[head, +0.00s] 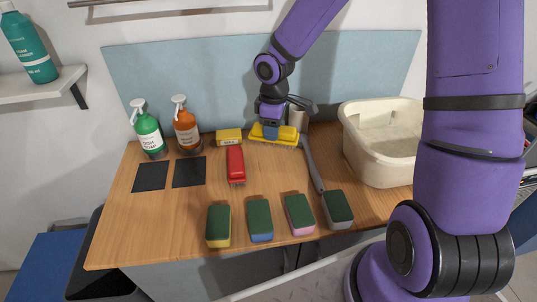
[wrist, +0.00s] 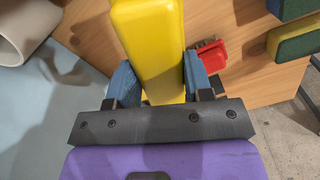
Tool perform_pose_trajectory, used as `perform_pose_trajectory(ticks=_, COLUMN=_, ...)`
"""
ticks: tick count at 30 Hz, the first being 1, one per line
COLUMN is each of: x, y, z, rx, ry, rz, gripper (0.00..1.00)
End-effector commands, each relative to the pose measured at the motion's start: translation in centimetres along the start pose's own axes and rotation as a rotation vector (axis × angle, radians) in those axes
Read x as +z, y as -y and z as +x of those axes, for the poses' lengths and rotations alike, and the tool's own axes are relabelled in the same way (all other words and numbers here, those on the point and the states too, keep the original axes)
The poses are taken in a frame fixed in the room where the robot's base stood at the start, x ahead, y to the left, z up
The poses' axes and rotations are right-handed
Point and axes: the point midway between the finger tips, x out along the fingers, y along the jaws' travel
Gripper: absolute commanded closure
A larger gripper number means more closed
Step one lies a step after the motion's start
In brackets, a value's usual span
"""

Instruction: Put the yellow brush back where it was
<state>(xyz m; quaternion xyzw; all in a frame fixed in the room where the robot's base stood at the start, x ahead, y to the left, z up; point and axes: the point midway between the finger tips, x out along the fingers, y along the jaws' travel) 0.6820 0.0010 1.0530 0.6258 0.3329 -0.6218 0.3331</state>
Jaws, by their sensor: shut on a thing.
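The yellow brush (head: 289,134) is near the back of the wooden table in the head view, with its pale bristles facing down. My gripper (head: 270,131) is shut on its body from above. In the wrist view the yellow brush (wrist: 150,40) lies between the two blue fingers of my gripper (wrist: 158,78). I cannot tell whether the bristles touch the table. A red brush (head: 235,165) lies to the left and nearer the front; part of it shows in the wrist view (wrist: 211,55).
A yellow box (head: 229,136) stands left of my gripper. Green (head: 149,138) and orange (head: 187,130) bottles stand behind two dark squares (head: 150,176). Several sponges (head: 260,220) line the front edge, near a grey-handled tool (head: 312,168). A cream basin (head: 370,160) is at right.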

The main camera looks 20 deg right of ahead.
Motion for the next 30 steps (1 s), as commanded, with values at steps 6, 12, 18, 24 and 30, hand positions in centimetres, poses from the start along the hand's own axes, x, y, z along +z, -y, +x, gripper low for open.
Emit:
perform_pose_trajectory(ticks=6, x=0.0, y=0.2, z=3.9, rx=-0.005, ry=0.003, rz=-0.004, gripper=0.79)
perform_pose_trajectory(ticks=12, x=0.0, y=0.1, z=5.6, rx=-0.002, ry=0.001, rz=-0.002, gripper=0.79)
perform_pose_trajectory(ticks=18, x=0.0, y=0.2, z=7.5, rx=-0.004, ry=0.001, rz=-0.004, gripper=0.79)
perform_pose_trajectory(ticks=24, x=0.1, y=0.1, z=9.4, rx=-0.002, ry=0.000, rz=-0.002, gripper=0.79)
perform_pose_trajectory(ticks=30, x=0.1, y=0.1, z=9.4, rx=-0.001, ry=0.000, rz=-0.001, gripper=0.79)
